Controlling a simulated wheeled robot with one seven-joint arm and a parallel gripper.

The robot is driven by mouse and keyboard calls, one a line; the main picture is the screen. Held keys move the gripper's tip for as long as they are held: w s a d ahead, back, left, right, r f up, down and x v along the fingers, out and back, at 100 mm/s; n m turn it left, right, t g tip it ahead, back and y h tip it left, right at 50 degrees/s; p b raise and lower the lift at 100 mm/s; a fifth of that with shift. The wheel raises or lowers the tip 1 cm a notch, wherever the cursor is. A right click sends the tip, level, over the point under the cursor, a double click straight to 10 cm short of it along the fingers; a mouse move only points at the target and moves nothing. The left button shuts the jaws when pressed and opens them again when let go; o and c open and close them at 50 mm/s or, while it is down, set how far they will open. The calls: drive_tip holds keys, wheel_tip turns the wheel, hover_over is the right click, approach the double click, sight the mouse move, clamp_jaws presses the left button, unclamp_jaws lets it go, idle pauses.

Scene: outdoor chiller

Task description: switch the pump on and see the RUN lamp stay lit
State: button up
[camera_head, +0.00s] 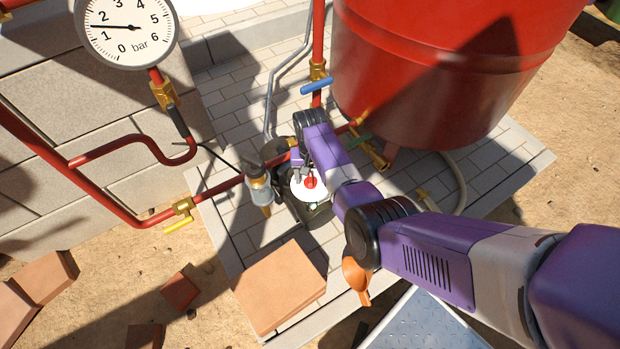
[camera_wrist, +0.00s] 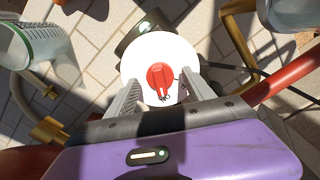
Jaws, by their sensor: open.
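The pump (camera_head: 308,210) is a dark unit on the paving, partly hidden by my arm. A round white plate on it (camera_head: 298,190) carries a red switch knob (camera_head: 311,183). In the wrist view the red knob (camera_wrist: 160,76) sits on the white plate (camera_wrist: 150,47), its grip bar pointing down the picture. My gripper (camera_wrist: 161,80) is open, one finger on each side of the knob; whether either touches it I cannot tell. It shows in the head view (camera_head: 304,174) over the plate. A small pale-green light (camera_wrist: 145,27) shows on the dark housing beyond the plate; I can read no label.
A pressure gauge (camera_head: 128,30) reads about 1.5 bar. A red tank (camera_head: 440,70) stands behind my arm. Red pipes carry valves with blue (camera_head: 317,86), yellow (camera_head: 179,225) and green handles. A clear-bowled fitting (camera_head: 259,187) stands close left of the pump. A terracotta slab (camera_head: 278,285) lies in front.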

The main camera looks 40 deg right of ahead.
sight(311, 178)
drive_tip(key=shift+r, duration=0.1)
wheel_tip(311, 178, up, 7)
drive_tip(key=p, duration=0.7)
wheel_tip(311, 178, up, 8)
drive_tip(key=p, duration=0.2)
drive_tip(key=shift+f, duration=0.2)
